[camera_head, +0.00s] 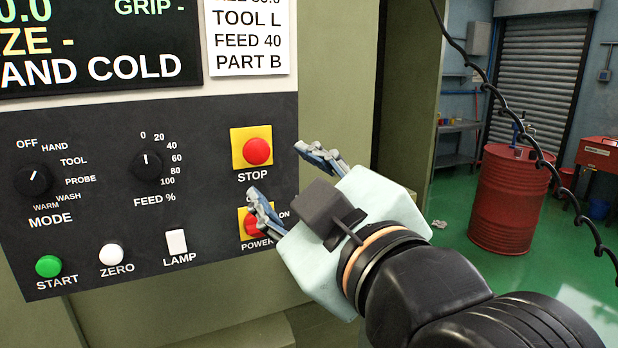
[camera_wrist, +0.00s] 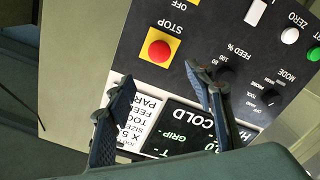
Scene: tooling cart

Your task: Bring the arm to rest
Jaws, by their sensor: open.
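My gripper (camera_head: 286,178) is in front of the right side of the black control panel (camera_head: 110,205), with its two fingers spread and nothing between them. In the head view one finger is beside the red STOP button (camera_head: 257,151) on its yellow plate, and the other partly covers the red POWER switch (camera_head: 252,222). In the wrist view the open fingers (camera_wrist: 165,105) show in front of the panel, which appears upside down. The STOP button (camera_wrist: 159,51) lies beyond the fingertips there. I cannot tell exactly how far the fingertips are from the panel.
The panel holds a MODE knob (camera_head: 33,180), a FEED knob (camera_head: 147,164), a green START button (camera_head: 48,266), a white ZERO button (camera_head: 111,254) and a LAMP switch (camera_head: 176,242). A coiled cable (camera_head: 508,108) hangs at right. A red barrel (camera_head: 508,205) stands behind on green floor.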

